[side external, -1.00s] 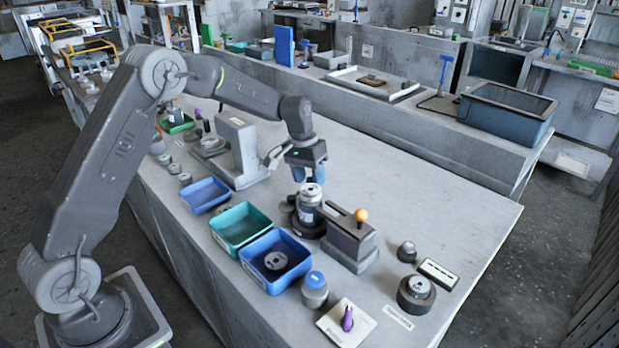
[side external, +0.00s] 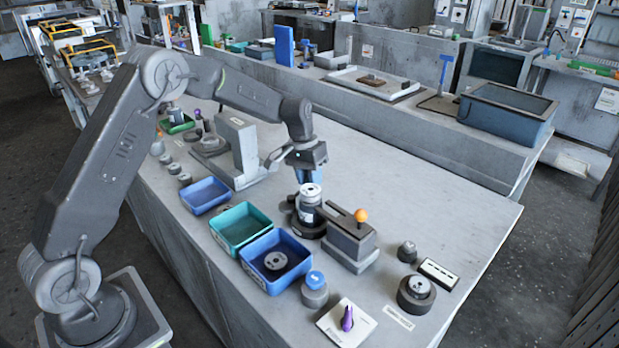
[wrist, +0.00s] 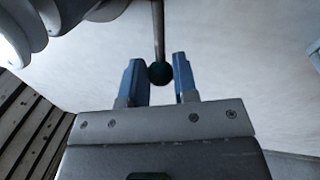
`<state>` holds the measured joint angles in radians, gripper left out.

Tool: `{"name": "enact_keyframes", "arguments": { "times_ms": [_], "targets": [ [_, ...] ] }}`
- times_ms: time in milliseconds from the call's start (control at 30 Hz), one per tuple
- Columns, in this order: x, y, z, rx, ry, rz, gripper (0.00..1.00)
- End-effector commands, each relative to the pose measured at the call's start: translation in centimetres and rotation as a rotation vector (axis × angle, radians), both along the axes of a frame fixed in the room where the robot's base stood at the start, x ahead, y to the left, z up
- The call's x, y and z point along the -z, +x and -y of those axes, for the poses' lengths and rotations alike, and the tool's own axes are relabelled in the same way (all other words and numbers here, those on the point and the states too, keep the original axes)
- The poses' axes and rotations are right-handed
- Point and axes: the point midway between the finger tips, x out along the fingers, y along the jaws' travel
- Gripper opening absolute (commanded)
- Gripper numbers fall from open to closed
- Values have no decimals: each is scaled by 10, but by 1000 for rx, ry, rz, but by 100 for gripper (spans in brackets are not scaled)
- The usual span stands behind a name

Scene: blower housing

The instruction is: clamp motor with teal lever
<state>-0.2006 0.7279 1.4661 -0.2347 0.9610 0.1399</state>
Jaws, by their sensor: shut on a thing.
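My gripper (side external: 308,172) is over the bench, just above and behind the motor. In the wrist view its two blue fingers (wrist: 160,80) are shut on the dark teal ball knob (wrist: 160,73) of the teal lever, whose thin rod (wrist: 158,28) runs up the picture. In the side view the knob is hidden by the gripper. The motor, a light grey cylinder (side external: 310,196), stands upright in a dark round base (side external: 307,226). A grey block with an orange ball lever (side external: 361,215) stands right beside it.
Teal (side external: 239,228) and blue (side external: 275,262) bins stand in front of the motor. A purple lever on a plate (side external: 347,318) and a blue-topped part (side external: 315,288) are near the front edge. A tall grey fixture (side external: 240,150) stands left. The bench behind the gripper is clear.

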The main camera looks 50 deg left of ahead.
Motion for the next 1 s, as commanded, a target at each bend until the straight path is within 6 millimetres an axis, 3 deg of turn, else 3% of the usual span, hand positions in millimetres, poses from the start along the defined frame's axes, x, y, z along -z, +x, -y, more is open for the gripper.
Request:
{"name": "enact_keyframes", "arguments": {
  "times_ms": [467,1000],
  "targets": [
    [-1,-1,-6,-85,-1,1,0],
    [-1,-14,-34,-548,-2,1,0]
  ]
}}
